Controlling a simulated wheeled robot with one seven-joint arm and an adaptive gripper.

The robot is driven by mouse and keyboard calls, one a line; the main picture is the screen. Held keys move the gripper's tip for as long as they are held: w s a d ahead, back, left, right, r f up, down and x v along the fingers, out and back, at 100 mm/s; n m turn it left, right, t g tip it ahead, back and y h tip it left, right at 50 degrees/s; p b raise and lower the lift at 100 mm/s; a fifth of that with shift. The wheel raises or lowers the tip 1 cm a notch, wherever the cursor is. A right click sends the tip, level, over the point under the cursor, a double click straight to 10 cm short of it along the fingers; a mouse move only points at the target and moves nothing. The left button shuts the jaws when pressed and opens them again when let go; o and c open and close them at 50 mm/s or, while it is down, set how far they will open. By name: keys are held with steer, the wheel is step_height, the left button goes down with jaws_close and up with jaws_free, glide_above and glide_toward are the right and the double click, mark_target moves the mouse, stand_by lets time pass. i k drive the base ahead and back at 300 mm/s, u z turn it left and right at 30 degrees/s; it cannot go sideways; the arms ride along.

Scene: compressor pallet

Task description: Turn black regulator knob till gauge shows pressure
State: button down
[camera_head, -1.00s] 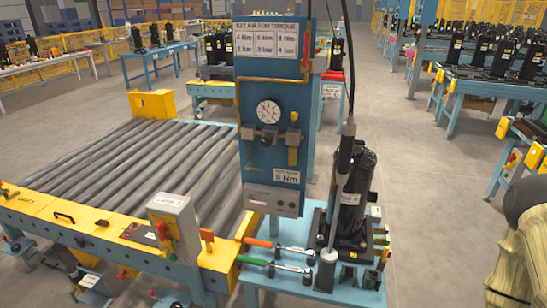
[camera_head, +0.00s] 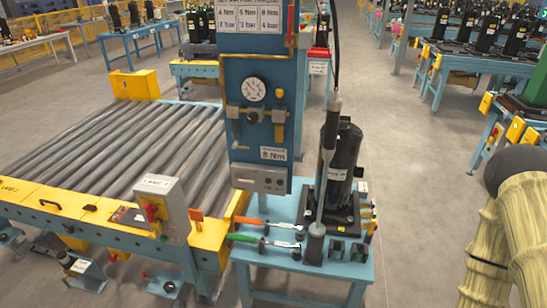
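The blue panel (camera_head: 240,140) stands upright at the middle of the head view. Its round white gauge (camera_head: 253,89) faces me; the needle reading is too small to tell. Just below the gauge sits the regulator, with a small dark knob (camera_head: 252,116) at its middle and grey fittings on both sides. A label (camera_head: 273,154) reading 8 Nm is lower on the panel. My arm, in a pale yellow sleeve, shows at the right edge, well apart from the panel. My gripper is not in view.
A blue bench (camera_head: 300,262) holds a black compressor (camera_head: 345,165), a hanging black tool (camera_head: 330,140) and ratchets with orange and green handles. A roller conveyor (camera_head: 140,150) lies left of the panel. A torque placard (camera_head: 249,15) tops it. Floor between bench and my arm is clear.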

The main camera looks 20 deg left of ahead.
mark_target(252, 117)
steer(key=k, duration=0.5)
steer(key=u, duration=1.65)
steer(key=i, duration=1.2)
steer(key=z, duration=1.3)
